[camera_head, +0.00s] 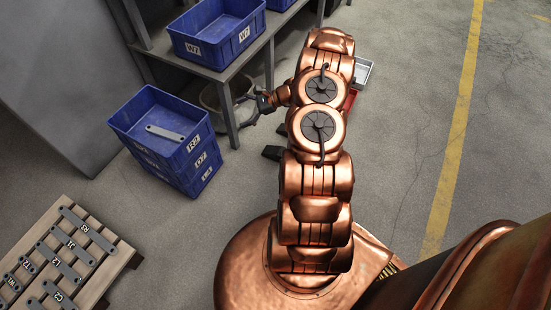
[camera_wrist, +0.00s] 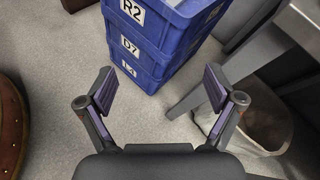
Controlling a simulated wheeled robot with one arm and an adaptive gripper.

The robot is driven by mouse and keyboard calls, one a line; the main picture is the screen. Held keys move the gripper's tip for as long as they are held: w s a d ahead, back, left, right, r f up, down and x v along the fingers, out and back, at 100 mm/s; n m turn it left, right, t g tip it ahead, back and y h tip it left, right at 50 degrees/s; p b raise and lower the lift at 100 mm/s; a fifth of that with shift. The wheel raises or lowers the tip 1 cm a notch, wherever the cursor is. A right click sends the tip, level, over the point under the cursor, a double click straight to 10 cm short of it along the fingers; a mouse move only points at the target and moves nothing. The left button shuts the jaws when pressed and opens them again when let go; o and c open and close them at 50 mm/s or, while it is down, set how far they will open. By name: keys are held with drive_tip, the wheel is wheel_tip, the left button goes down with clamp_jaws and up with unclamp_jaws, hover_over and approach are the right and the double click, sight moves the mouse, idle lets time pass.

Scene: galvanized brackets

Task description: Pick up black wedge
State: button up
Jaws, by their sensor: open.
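A small black block, likely the black wedge (camera_head: 272,153), lies on the floor just left of my arm in the head view. Another dark piece (camera_head: 281,130) shows just above it, partly hidden by my arm; I cannot tell its shape. My gripper (camera_head: 246,108) is up and left of the black block, near the bin and the table leg. In the wrist view my gripper (camera_wrist: 160,88) is open, its two fingers wide apart with nothing between them. I cannot make out the wedge in the wrist view.
Stacked blue crates (camera_head: 150,155) stand left of my gripper; they also show in the wrist view (camera_wrist: 150,62). A grey table (camera_head: 230,78) bears more crates, with a bin (camera_head: 212,98) beneath. A pallet (camera_head: 118,262) holds labelled brackets. Open floor lies right of my arm.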

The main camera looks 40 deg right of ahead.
drive_tip(key=s+d+f+m+t+h+b, duration=0.15)
drive_tip(key=d+f, duration=0.25)
drive_tip(key=f, duration=0.4)
drive_tip(key=s+d+f+m+t+h+b, duration=0.1)
drive_tip(key=s+d+f+m+b, duration=0.15)
drive_tip(key=d+f, duration=0.45)
drive_tip(key=m+t+h+b, duration=0.2)
drive_tip(key=m+h+b, duration=0.2)
drive_tip(key=m+b, duration=0.2)
approach(276, 153)
drive_tip(key=shift+y, duration=0.25)
drive_tip(key=w+f, duration=0.2)
drive_tip(key=f, duration=0.1)
drive_tip(key=w+f, duration=0.1)
drive_tip(key=shift+d+f, duration=0.15)
drive_tip(key=shift+d, duration=0.2)
drive_tip(key=shift+w+a+f, duration=0.1)
drive_tip(key=shift+w+f, duration=0.25)
drive_tip(key=shift+w+r+b+x, duration=0.15)
drive_tip(key=shift+b+x, duration=0.65)
drive_tip(key=shift+x, duration=0.85)
drive_tip(key=shift+w+r+b+x, duration=0.1)
drive_tip(key=shift+r+b+x, duration=0.15)
drive_tip(key=shift+b+x, duration=1)
drive_tip(key=shift+w+f+p, duration=0.15)
drive_tip(key=shift+w+p, duration=0.2)
drive_tip(key=shift+p, duration=0.1)
drive_tip(key=c, duration=1.5)
drive_tip(key=shift+c, duration=0.3)
